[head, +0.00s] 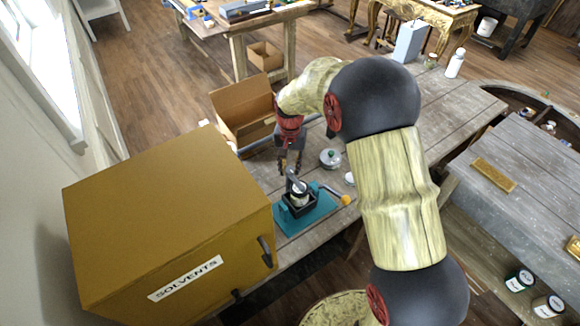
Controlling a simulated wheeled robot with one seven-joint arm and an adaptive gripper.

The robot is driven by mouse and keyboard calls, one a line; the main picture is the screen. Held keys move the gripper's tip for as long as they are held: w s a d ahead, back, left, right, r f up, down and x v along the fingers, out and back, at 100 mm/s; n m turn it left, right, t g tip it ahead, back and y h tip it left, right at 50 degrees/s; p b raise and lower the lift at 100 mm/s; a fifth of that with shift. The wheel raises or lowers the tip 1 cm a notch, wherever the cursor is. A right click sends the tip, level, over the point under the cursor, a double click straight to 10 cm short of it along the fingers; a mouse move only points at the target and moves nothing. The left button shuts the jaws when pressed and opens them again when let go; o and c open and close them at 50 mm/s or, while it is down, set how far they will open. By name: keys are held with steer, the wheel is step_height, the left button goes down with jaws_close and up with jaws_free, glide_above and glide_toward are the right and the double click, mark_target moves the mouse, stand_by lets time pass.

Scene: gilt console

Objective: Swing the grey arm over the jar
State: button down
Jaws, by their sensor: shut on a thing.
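A teal fixture (312,217) stands on the grey plank table, with a dark square holder in its middle. A small jar (299,200) with a pale body sits in the holder. The grey arm (293,180) of the fixture rises beside the jar and reaches over its top. My gripper (291,163) comes down from above and is shut on the grey arm's upper end. The fingers partly hide the contact. An orange-yellow ball (345,200) shows at the fixture's right side.
A large mustard cabinet labelled SOLVENTS (170,220) stands close on the left. An open cardboard box (240,108) is behind. A round grey lidded thing (331,158) lies right of my gripper. A white bottle (455,63) stands at the table's far end. The table's middle right is clear.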

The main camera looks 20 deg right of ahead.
mark_target(290, 169)
steer(key=shift+r, duration=0.1)
steer(key=c, duration=1.5)
jaws_free()
steer(key=shift+o, duration=0.2)
step_height(290, 169, up, 12)
